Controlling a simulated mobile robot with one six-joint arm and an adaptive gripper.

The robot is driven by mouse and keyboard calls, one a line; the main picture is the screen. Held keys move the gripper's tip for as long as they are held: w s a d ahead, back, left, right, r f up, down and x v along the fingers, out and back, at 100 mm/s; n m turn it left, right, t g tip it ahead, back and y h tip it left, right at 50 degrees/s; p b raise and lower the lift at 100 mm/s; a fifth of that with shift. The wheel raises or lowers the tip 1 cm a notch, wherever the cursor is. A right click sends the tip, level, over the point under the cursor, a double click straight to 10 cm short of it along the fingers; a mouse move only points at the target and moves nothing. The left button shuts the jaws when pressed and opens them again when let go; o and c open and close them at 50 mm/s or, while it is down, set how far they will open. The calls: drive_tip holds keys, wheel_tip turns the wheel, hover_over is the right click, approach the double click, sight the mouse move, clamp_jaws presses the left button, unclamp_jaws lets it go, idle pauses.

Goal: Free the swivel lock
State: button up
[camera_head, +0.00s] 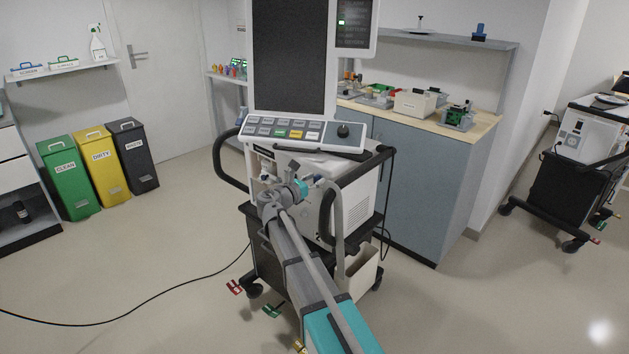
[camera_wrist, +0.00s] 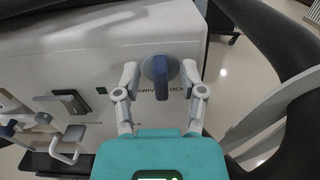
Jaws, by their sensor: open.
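The swivel lock (camera_wrist: 160,72) shows in the wrist view as a round grey base with a dark blue upright handle on the white front panel of the ventilator (camera_head: 352,200). Part of a "SWIVEL LOCK" label shows behind it. My gripper (camera_wrist: 162,80) is open, with one finger on each side of the lock and a gap to the handle on both sides. Whether the fingertips reach the panel, I cannot tell. In the head view my arm covers the lock, and my gripper (camera_head: 297,180) is at the ventilator's front below the key panel.
In the wrist view, a latch with a grey plate (camera_wrist: 70,102) and blue-tipped fittings (camera_wrist: 12,128) sit left of the lock. A black curved handle (camera_wrist: 285,50) is close on the right. A cable (camera_head: 150,312) lies on the floor.

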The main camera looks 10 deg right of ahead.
drive_tip(key=v, duration=1.1)
drive_tip(key=shift+s+a, duration=0.2)
drive_tip(key=shift+a, duration=0.15)
